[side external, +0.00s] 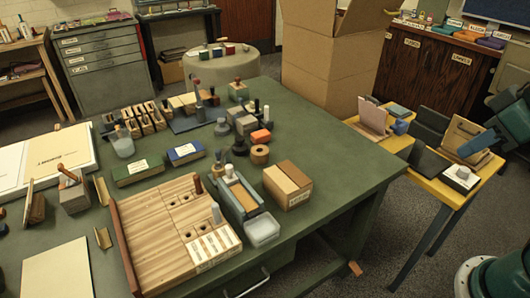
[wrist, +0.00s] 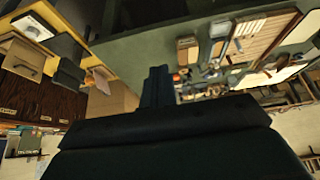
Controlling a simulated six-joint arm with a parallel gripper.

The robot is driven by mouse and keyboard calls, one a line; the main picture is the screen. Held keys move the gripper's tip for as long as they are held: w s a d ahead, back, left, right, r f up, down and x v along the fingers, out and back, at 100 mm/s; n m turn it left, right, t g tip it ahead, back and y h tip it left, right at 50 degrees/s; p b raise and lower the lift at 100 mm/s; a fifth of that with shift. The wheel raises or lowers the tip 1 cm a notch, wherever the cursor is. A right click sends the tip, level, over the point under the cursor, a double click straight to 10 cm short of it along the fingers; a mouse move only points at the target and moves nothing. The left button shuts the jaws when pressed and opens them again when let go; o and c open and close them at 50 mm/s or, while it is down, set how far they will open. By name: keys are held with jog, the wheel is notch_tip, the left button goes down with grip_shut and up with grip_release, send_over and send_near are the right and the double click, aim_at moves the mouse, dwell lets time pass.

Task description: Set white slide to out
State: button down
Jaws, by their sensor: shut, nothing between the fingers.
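A small white block (side external: 463,174) with a dark spot on top sits at the right end of the yellow table (side external: 428,180). It may be the white slide, but I cannot tell for sure, and its setting is too small to read. It also shows at the upper left of the wrist view (wrist: 33,27). My gripper (wrist: 158,72) is shut and empty in the wrist view, its dark fingers side by side, well away from the block. I cannot make out my gripper's fingers in the side external view.
A green table (side external: 330,135) holds a wooden tray (side external: 127,237), a blue frame, blocks and stamps. The yellow table also carries dark boxes (side external: 430,125) and a leaning wooden board (side external: 466,137). A large cardboard carton (side external: 325,65) stands behind. Grey floor lies between the tables.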

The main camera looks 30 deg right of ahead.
dwell(0.3)
jog(key=c, duration=1.5)
grip_release()
jog(key=shift+w, duration=0.1)
jog(key=shift+o, duration=1)
jog(key=shift+w+a+r, duration=0.1)
jog(key=shift+w, duration=0.15)
jog(key=w+a+f+m+y, duration=0.25)
jog(key=w+a+m, duration=0.2)
jog(key=w, duration=0.65)
jog(key=w+a+f+m+y, duration=0.25)
jog(key=w+a+m, duration=0.2)
jog(key=w, duration=0.65)
jog(key=shift+w+a+f+m+t+y, duration=0.1)
jog(key=shift+w+a+f+m+y, duration=0.4)
jog(key=shift+w+f+m+y, duration=1.35)
jog(key=shift+w+a+f+m+t+y, duration=0.1)
jog(key=shift+w+a+f+m+y, duration=0.4)
jog(key=shift+w+f+m, duration=2.6)
jog(key=shift+w+a+f+m+t+y, duration=0.1)
jog(key=shift+w+a+f+m+y, duration=0.35)
jog(key=shift+w+f+m+y, duration=1.4)
jog(key=shift+w+a+f+m+h, duration=0.1)
jog(key=shift+w+f+m+h, duration=0.3)
jog(key=shift+w+f+h, duration=0.25)
